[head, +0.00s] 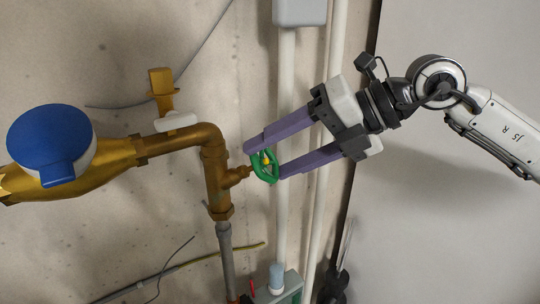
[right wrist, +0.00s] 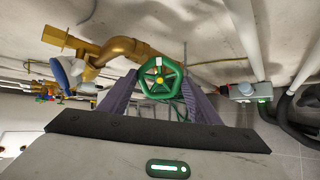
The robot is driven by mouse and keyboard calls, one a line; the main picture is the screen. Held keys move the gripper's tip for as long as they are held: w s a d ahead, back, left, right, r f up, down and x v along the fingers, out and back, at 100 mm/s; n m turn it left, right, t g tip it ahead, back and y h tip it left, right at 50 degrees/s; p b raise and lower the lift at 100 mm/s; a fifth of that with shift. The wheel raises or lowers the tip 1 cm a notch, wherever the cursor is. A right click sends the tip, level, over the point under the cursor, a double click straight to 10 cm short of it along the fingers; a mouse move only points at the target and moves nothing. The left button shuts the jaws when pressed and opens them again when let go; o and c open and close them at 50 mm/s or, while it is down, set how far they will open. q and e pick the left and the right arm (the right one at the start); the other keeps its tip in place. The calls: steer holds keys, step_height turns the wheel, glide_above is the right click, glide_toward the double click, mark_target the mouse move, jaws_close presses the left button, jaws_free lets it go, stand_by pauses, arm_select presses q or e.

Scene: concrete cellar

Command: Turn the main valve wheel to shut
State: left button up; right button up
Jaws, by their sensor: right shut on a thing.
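The main valve wheel (head: 257,171) is a small green spoked handwheel with a yellow centre. It sits on a short stem at the right side of the brass pipe (head: 215,178). In the right wrist view the green wheel (right wrist: 151,91) faces the camera between the two fingers. My right gripper (head: 263,163) reaches in from the right with its purple fingers on either side of the wheel. It is shut on the wheel's rim. My left gripper is not in view.
A blue-capped water meter (head: 50,138) sits on the brass pipe at the left. A brass lever fitting (head: 162,88) stands above the pipe. Pale vertical pipes (head: 285,120) run close behind my right gripper. A grey-green box (head: 285,291) is low down.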

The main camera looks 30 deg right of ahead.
steer(key=shift+r, duration=0.1)
steer(key=shift+d+m+p, duration=0.1)
steer(key=shift+m+p, duration=0.35)
steer(key=shift+m, duration=1.85)
steer(key=m+p, duration=0.1)
steer(key=m, duration=0.2)
steer(key=o, duration=1)
steer(key=shift+o, duration=0.2)
